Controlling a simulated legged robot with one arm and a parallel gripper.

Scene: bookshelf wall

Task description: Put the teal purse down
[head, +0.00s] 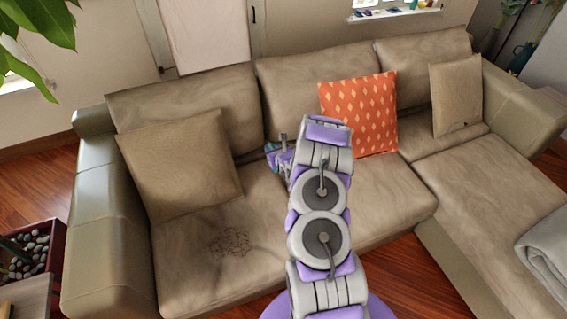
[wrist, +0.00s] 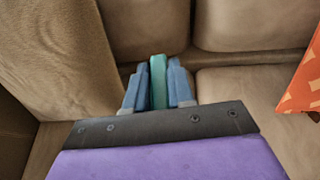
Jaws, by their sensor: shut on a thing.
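The teal purse (wrist: 158,82) shows in the wrist view as a narrow teal strip between the two blue fingers of my gripper (wrist: 157,83). The fingers are shut on it from both sides. In the head view my gripper (head: 277,156) is over the seat of the beige sofa (head: 330,205), near the backrest. Only a small teal patch shows there, and my arm hides much of that area. I cannot tell whether the purse touches the seat.
A beige cushion (head: 180,165) leans at the sofa's left end. An orange patterned cushion (head: 358,112) and another beige cushion (head: 456,95) are to the right. A grey blanket (head: 546,250) lies at the right edge.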

